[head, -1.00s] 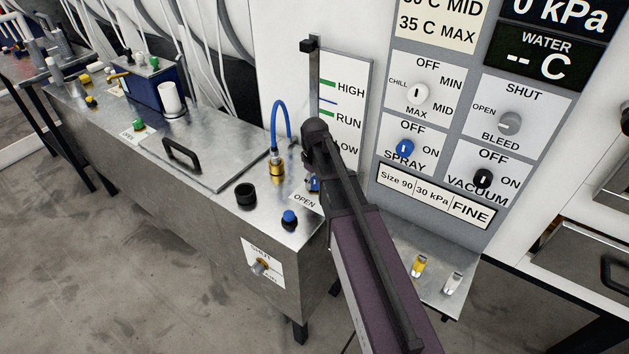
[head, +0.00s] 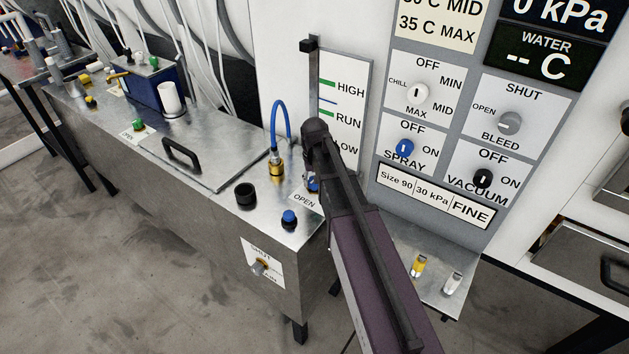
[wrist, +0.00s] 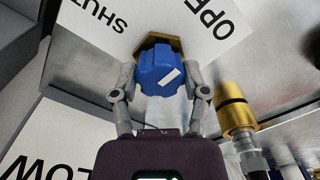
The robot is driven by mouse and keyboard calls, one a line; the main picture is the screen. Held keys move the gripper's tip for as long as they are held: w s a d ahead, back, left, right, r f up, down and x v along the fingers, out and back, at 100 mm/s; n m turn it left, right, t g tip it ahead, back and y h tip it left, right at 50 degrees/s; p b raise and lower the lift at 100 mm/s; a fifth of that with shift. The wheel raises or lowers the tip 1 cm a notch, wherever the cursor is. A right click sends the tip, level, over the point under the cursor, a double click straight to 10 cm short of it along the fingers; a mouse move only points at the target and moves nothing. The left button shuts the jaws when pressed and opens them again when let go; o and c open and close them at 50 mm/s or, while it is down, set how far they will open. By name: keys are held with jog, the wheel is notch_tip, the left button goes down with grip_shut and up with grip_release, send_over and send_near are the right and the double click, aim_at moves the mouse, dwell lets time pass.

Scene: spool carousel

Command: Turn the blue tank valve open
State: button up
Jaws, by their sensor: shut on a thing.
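The blue tank valve knob (wrist: 155,72) sits on a brass hex base (wrist: 150,43) over a white plate printed SHUT and OPEN. Its white mark lies right of the knob's middle and slants up to the right in the wrist view, on the OPEN side. My gripper (wrist: 160,80) is closed around the knob, one finger on each side. In the head view only a sliver of the blue knob (head: 313,184) shows beside my arm, which hides the fingers. The OPEN label (head: 305,201) shows next to it; SHUT is hidden there.
A brass fitting with a blue hose (head: 277,165) stands close left of the valve; its brass part (wrist: 236,108) shows at right in the wrist view. A black cap (head: 245,193) and a blue-topped knob (head: 289,217) are nearby. The control panel (head: 436,150) rises at right.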

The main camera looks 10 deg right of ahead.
jog(key=shift+s, duration=0.15)
jog(key=o, duration=1.1)
jog(key=shift+o, duration=0.2)
jog(key=shift+n, duration=0.4)
